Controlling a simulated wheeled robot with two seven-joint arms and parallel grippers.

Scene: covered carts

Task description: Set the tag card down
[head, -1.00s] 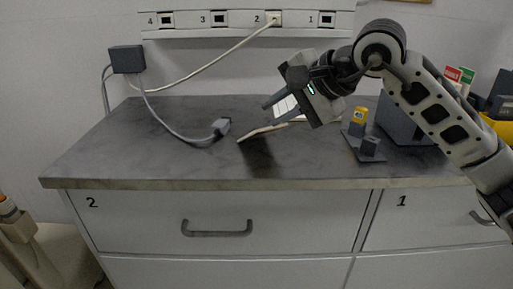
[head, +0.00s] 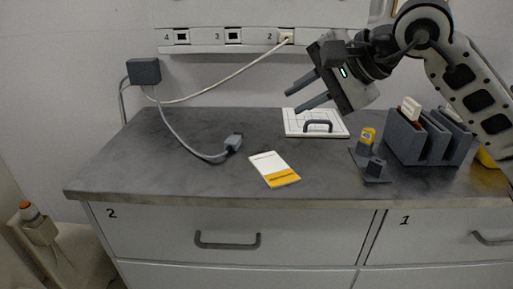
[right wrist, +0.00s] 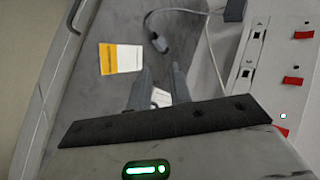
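The tag card (head: 274,168), white with a yellow band, lies flat on the grey counter top (head: 205,183) near its front edge. In the right wrist view the card (right wrist: 121,58) lies left of the fingers, clear of them. My right gripper (head: 294,100) is above the counter, up and to the right of the card, and not touching it. Its two fingers are apart with nothing between them; they also show in the right wrist view (right wrist: 160,77). My left gripper is not in view.
A white panel with a dark handle (head: 318,126) lies behind the card. A grey slotted rack (head: 405,140) and a small grey stand with a yellow block (head: 368,135) are to the right. A grey plug on a cable (head: 233,143) lies left. The front-left counter is clear.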

